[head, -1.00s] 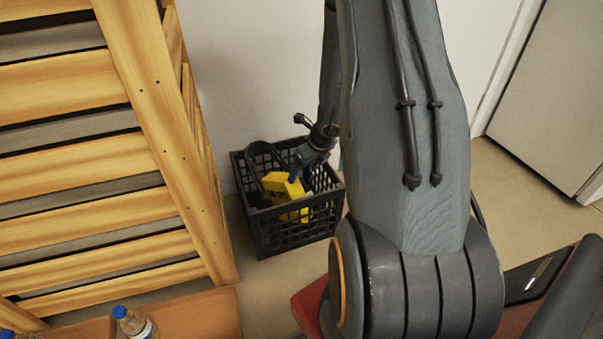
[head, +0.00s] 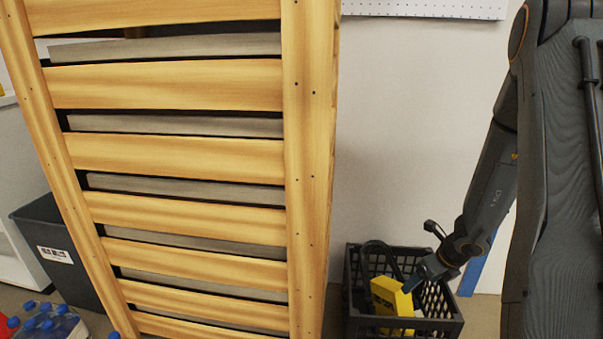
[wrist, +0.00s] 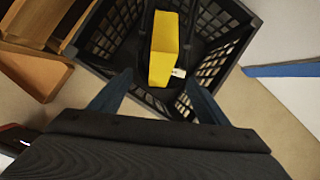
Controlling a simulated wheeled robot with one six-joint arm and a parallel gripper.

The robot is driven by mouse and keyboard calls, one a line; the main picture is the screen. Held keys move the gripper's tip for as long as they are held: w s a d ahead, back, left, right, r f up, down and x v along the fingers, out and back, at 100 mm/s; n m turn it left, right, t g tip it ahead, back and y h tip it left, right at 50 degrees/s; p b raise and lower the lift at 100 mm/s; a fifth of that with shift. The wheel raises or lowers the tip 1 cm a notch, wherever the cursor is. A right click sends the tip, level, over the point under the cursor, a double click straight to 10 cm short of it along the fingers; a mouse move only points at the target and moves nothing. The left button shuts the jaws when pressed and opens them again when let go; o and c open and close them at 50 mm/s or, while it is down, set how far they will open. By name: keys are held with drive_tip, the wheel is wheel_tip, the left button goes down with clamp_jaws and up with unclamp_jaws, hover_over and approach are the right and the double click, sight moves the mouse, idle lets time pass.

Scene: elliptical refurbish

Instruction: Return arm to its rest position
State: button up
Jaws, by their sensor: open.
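My gripper (head: 415,281) is at the end of my dark grey arm, at the lower right of the head view. It points down at the black crate (head: 439,329). In the wrist view my gripper's two fingers (wrist: 155,100) are spread wide with nothing between them. Beyond them is the crate (wrist: 232,52), with a yellow object (wrist: 163,48) inside. The yellow object (head: 391,297) has a dark handle or cord beside it and leans in the crate. In the head view the fingertips seem close to it, and I cannot tell whether they touch.
A tall wooden slatted rack (head: 310,150) stands left of the crate. A dark bin (head: 62,255) and bottles with blue caps (head: 45,322) are at the lower left. A white wall (head: 420,130) is behind the crate. Bare floor (wrist: 285,115) shows right of the crate.

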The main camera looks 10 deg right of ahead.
drive_tip(key=s+a+r+n+g+y, duration=0.1)
drive_tip(key=s+a+r+n, duration=0.1)
drive_tip(key=a+r+n, duration=0.5)
drive_tip(key=s+a+r+n, duration=0.1)
drive_tip(key=a+r+n, duration=0.3)
drive_tip(key=a+n, duration=0.45)
drive_tip(key=s+a+r+n+g, duration=0.1)
drive_tip(key=s+a+r+n, duration=0.4)
drive_tip(key=s+a+n, duration=0.35)
drive_tip(key=s+a+r+n+g, duration=0.1)
drive_tip(key=s+a+r+n, duration=0.4)
drive_tip(key=s+a+n, duration=0.4)
drive_tip(key=s+a+r+n+g, duration=0.1)
drive_tip(key=s+a+r+n, duration=0.45)
drive_tip(key=s+a, duration=0.4)
drive_tip(key=w+d+r+m+h+p, duration=0.1)
drive_tip(key=d+r+m+p, duration=0.1)
drive_tip(key=d+r+p, duration=0.7)
drive_tip(key=w+d+r+m+p, duration=0.1)
drive_tip(key=d+r+m+p, duration=0.2)
drive_tip(key=d+r+p, duration=0.7)
wheel_tip(320, 180, up, 6)
drive_tip(key=p, duration=1.5)
drive_tip(key=shift+d+r+h, duration=0.25)
drive_tip(key=shift+h, duration=0.15)
